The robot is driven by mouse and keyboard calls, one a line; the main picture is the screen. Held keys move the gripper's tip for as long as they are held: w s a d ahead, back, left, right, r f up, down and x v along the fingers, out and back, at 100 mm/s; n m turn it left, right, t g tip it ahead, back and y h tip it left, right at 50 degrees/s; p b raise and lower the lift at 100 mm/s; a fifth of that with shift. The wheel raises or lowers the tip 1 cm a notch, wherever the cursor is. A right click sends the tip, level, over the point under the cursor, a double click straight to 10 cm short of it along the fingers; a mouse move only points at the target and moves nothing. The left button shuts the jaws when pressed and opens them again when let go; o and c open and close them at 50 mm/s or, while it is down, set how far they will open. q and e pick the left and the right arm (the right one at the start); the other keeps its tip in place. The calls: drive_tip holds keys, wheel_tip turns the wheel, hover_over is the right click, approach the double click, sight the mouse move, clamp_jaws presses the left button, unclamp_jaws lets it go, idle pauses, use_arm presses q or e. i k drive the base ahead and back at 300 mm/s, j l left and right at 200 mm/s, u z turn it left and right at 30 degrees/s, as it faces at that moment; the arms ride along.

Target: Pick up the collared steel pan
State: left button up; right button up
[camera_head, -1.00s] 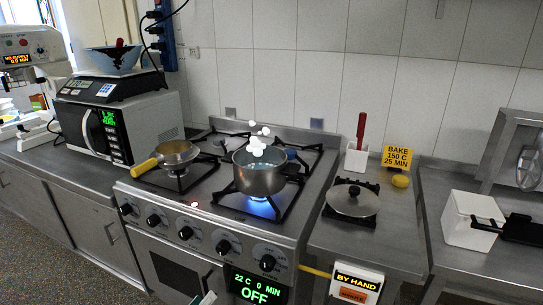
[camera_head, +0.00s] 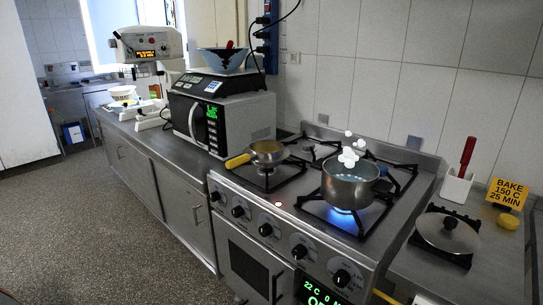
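A small steel pan (camera_head: 268,152) with a yellow handle (camera_head: 238,161) sits on the left burner of the stove. Its handle points to the left and toward the front. A larger steel pot (camera_head: 350,184) stands on the lit front burner, with blue flame under it and white puffs above it. I cannot tell for sure which of the two is the collared one. Neither of my grippers shows in the head view.
The microwave (camera_head: 222,122) stands left of the stove (camera_head: 290,205), with a scale and a blue bowl (camera_head: 224,60) on top. A lidded pan (camera_head: 447,232) sits on the right counter beside a white holder (camera_head: 457,187). Floor (camera_head: 110,220) is clear at left.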

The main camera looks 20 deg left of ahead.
sight(263, 154)
drive_tip(key=i+j+z, duration=0.1)
drive_tip(key=j, duration=0.35)
drive_tip(key=i+j+z, duration=0.1)
drive_tip(key=j, duration=0.35)
drive_tip(key=j+z, duration=0.1)
drive_tip(key=j, duration=0.35)
drive_tip(key=i, duration=0.05)
